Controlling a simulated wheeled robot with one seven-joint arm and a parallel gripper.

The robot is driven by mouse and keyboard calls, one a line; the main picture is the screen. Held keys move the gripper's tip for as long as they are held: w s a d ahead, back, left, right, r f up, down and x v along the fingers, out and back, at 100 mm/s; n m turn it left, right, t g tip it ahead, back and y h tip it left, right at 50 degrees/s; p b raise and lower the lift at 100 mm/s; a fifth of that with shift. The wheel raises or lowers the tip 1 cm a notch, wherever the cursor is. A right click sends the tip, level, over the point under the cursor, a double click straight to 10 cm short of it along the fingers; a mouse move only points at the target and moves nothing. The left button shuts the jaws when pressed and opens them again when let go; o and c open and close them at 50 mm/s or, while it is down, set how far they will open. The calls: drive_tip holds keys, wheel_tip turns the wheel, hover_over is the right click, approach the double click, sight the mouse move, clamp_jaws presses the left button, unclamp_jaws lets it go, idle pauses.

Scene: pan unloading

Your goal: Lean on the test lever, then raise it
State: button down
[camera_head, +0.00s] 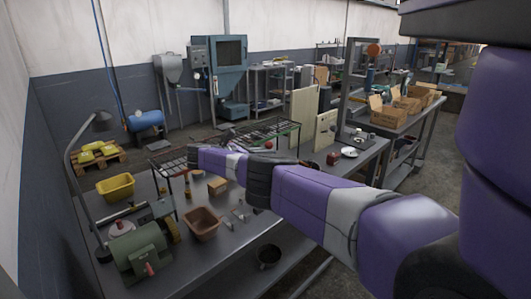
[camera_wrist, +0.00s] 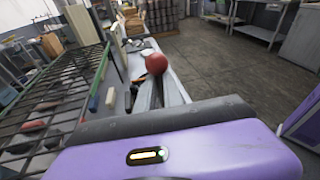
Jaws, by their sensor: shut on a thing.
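A red ball knob (camera_wrist: 156,63), which I take for the test lever's end, shows in the wrist view right at the tips of my gripper (camera_wrist: 153,84). My gripper's grey fingers are close together and shut on the lever just below the knob. The lever's shaft and base are hidden by the fingers. In the head view the red knob (camera_head: 268,145) shows small above my arm. My gripper is mostly hidden behind my arm there.
A black wire rack (camera_wrist: 58,95) stands close left of my gripper. On the bench are a brown tray (camera_head: 201,223), a yellow bin (camera_head: 116,187), a green machine (camera_head: 140,252) and a desk lamp (camera_head: 98,121). Open floor (camera_wrist: 225,70) lies to the right in the wrist view.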

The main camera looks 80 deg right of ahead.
drive_tip(key=shift+s, duration=0.15)
drive_tip(key=c, duration=1.3)
unclamp_jaws()
drive_tip(key=shift+b+v, duration=0.55)
drive_tip(key=shift+v, duration=3.35)
